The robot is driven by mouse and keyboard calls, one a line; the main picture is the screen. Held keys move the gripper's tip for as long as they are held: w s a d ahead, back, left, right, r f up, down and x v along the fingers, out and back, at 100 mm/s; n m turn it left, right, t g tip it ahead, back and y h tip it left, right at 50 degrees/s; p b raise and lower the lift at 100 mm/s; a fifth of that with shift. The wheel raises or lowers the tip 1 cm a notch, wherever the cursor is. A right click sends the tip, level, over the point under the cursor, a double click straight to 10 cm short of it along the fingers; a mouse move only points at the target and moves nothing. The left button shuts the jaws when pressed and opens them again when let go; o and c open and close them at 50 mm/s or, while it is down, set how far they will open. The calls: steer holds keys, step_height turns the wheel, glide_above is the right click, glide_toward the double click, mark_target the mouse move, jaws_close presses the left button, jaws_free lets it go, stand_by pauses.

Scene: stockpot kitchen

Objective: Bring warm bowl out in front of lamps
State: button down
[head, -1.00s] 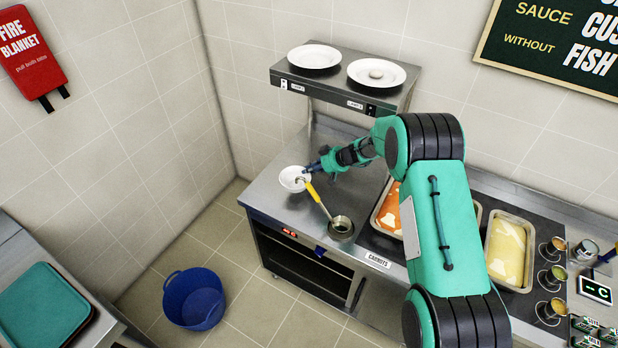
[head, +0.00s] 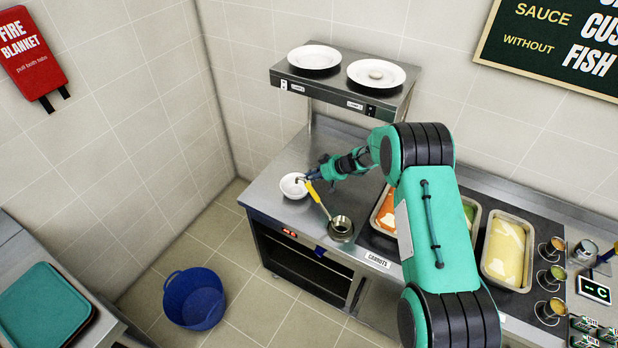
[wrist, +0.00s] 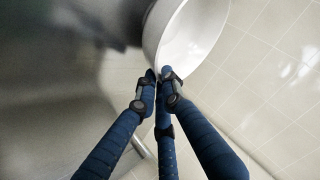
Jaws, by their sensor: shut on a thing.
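A small white bowl (head: 291,190) is at the left part of the steel counter, in front of the lamp shelf (head: 340,90). The shelf's front carries two small labels and switches. My gripper (head: 309,187) comes from the right and is shut on the bowl's rim. In the wrist view the dark blue fingers (wrist: 160,76) meet at the wall of the bowl (wrist: 190,35). Whether the bowl touches the counter or hangs just above it, I cannot tell.
A ladle with a yellow handle (head: 315,193) stands in a small metal pot (head: 341,234), close in front of my gripper. Food pans (head: 507,252) lie to the right. Two white plates (head: 314,57) sit on the shelf. The counter's left front corner (head: 256,202) is bare.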

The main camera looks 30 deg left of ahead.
steer(key=shift+f, duration=0.15)
steer(key=c, duration=1.9)
jaws_free()
steer(key=shift+d+r, duration=0.15)
steer(key=shift+r, duration=0.15)
steer(key=b+v, duration=0.1)
steer(key=v, duration=1)
steer(key=shift+d+r, duration=0.2)
steer(key=shift+d, duration=0.1)
steer(key=shift+w, duration=0.1)
